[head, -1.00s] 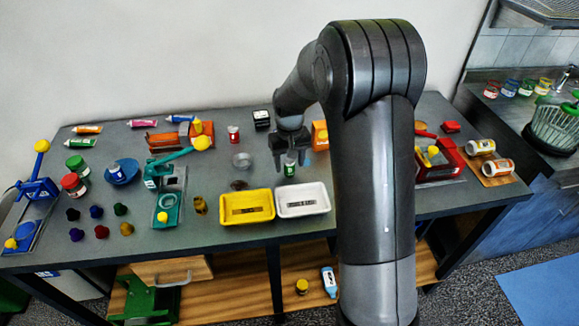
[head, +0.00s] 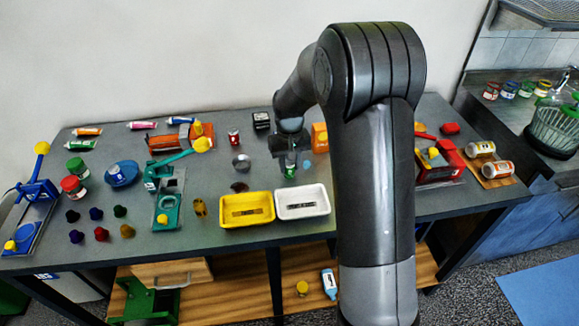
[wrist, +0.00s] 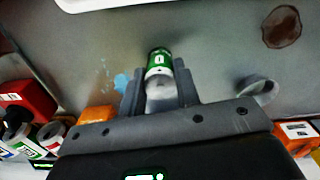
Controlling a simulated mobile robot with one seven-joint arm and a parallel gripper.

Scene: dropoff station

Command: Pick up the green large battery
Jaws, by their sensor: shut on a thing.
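The green large battery (wrist: 158,64) is a small cylinder with a green wrap, a white band and a pale metal end. In the wrist view it sits between the two fingers of my gripper (wrist: 160,88), which are shut on it. In the head view my gripper (head: 289,168) points down at the table behind the white tray, with the green battery (head: 289,172) between its fingertips, partly hidden by them. I cannot tell whether the battery still touches the table.
A white tray (head: 302,214) and a yellow tray (head: 222,213) stand just in front. A metal bowl (head: 241,162) and a brown stain (head: 239,187) are to the left. An orange box (head: 320,137) stands close on the right. A light blue patch (wrist: 121,82) marks the table beside the battery.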

